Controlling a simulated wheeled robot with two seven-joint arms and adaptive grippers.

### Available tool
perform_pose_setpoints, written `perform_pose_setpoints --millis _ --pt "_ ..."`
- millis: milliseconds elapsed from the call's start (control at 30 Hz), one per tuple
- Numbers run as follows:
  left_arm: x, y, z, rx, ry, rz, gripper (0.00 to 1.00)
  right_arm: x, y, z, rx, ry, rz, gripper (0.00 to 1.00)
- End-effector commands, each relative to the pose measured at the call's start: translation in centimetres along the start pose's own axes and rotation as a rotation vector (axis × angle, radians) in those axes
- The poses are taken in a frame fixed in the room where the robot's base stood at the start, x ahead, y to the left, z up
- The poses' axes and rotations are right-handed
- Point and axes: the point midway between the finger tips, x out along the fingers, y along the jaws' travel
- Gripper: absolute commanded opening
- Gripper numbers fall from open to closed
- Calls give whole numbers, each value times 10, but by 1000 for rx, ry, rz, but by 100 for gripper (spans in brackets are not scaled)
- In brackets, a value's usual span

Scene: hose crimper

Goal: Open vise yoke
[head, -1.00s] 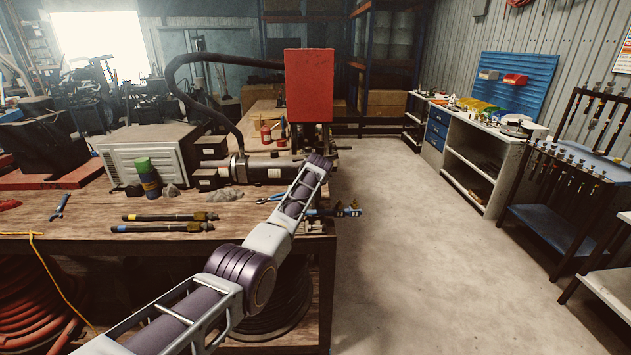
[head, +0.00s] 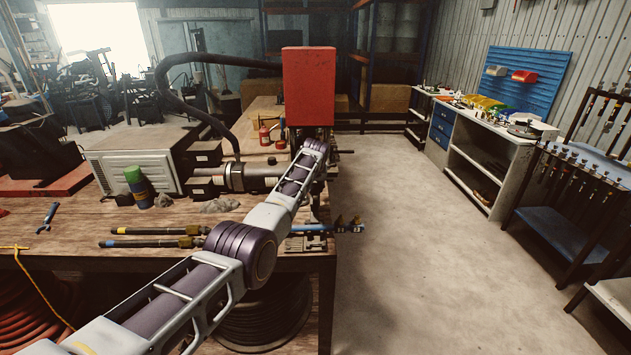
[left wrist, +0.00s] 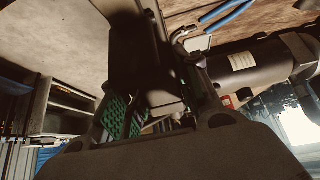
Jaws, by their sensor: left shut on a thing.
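A red-topped crimper (head: 309,88) stands at the right end of the wooden bench. Below it, a vise base (head: 305,244) shows at the bench corner, mostly behind my left arm. The vise yoke cannot be made out clearly in the head view. My left gripper is hidden at the end of my arm in that view. In the left wrist view, my left gripper (left wrist: 150,112), with green pads, is shut on a dark metal part (left wrist: 137,45). I cannot tell whether this is the yoke.
A dark cylinder (head: 255,178) lies on the bench, also visible in the left wrist view (left wrist: 245,68). Two black hoses (head: 150,243), a green-capped can (head: 137,187) and blue pliers (head: 47,217) lie or stand to the left. The floor (head: 410,260) right of the bench is clear.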

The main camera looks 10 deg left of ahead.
Motion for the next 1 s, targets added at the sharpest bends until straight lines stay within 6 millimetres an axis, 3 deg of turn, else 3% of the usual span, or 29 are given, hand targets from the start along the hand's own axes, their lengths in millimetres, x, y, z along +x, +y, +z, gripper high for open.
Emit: perform_pose_setpoints --millis 500,533,667,1000 --pt "-2 -1 0 1 -8 1 0 -2 4 8 -2 -10 4 43" --pt "-2 -1 0 1 -8 1 36 -2 4 8 -2 -10 4 43" --pt "-1 -1 1 1 -10 1 53 -2 4 8 -2 -10 4 43" --pt "-1 -1 2 0 -12 0 54 -2 1 4 -2 -5 1 43"
